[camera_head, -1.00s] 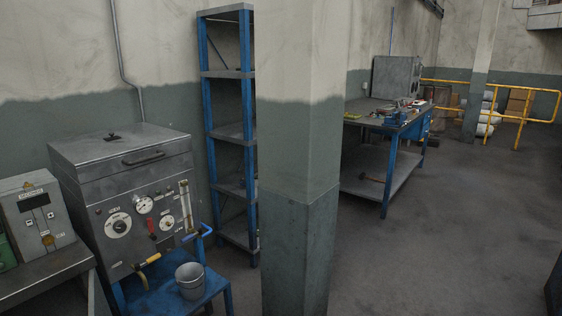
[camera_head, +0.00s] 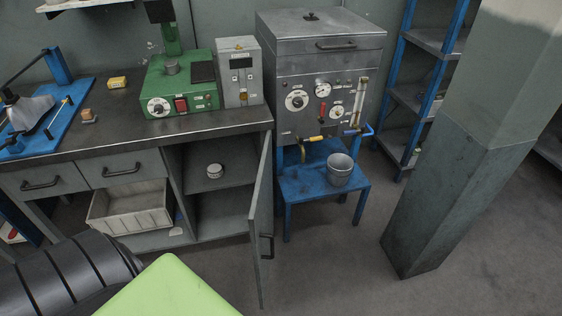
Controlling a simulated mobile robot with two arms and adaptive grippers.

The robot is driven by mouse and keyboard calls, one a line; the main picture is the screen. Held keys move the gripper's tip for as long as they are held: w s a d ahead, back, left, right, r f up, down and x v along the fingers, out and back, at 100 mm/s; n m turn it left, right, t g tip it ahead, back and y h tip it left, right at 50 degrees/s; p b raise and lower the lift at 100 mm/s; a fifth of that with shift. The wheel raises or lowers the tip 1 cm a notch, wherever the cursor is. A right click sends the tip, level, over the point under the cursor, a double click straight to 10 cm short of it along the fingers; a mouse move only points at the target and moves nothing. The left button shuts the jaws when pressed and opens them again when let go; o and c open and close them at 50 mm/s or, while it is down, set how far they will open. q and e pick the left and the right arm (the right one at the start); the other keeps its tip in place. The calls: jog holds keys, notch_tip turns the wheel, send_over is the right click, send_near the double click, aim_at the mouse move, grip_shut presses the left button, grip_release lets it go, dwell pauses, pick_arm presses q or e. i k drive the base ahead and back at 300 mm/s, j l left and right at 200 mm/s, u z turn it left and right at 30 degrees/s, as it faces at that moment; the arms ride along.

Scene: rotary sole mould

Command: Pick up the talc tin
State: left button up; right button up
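A small round white tin (camera_head: 214,171) stands on the inner shelf of the open cupboard under the workbench, left of centre. It looks like the talc tin, but its label is too small to read. The cupboard door (camera_head: 261,215) stands swung open to the right of the tin. Neither of my grippers is in view.
The workbench (camera_head: 130,137) carries a green machine (camera_head: 182,95), a grey box device (camera_head: 239,75) and a blue tray. An open drawer bin (camera_head: 130,212) is left of the cupboard. A bucket (camera_head: 340,170) stands on a blue stand. A pillar (camera_head: 450,190) rises at right; the floor between is clear.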

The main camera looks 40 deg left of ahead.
aim_at(214, 170)
jog(key=i+l+u, duration=0.15)
jog(key=l+u, duration=0.15)
jog(key=i+l+u, duration=0.15)
jog(key=l+u, duration=0.3)
jog(key=u, duration=1)
